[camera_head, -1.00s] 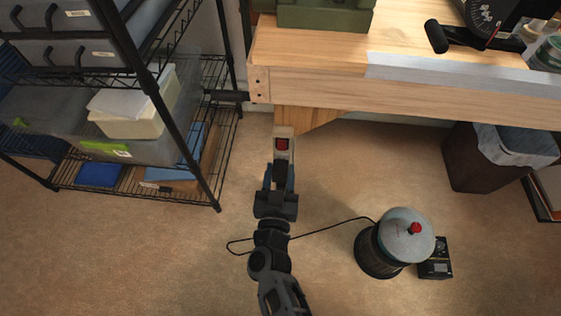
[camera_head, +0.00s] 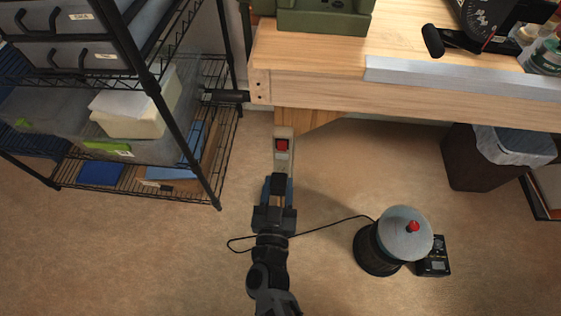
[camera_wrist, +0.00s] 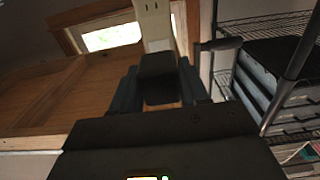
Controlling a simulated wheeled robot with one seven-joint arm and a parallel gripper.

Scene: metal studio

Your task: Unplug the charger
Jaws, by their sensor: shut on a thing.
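A beige power strip (camera_head: 283,160) with a red switch (camera_head: 282,145) hangs upright below the workbench's front edge. It also shows at the top of the wrist view (camera_wrist: 150,18), with socket slots. My gripper (camera_head: 278,187) is just below the strip in the head view. Its blue fingers are shut on the black charger (camera_wrist: 157,65), which also shows between them in the head view (camera_head: 278,181). The charger overlaps the strip's lower end in both views; I cannot tell whether they touch. The prongs are hidden.
The wooden workbench (camera_head: 420,95) spans the upper right. A black wire shelf (camera_head: 215,150) with bins stands at left. A grey-topped canister (camera_head: 400,240), a small black box (camera_head: 436,262) and a thin black cable (camera_head: 325,227) are on the floor at right. A bin (camera_head: 480,160) stands under the bench.

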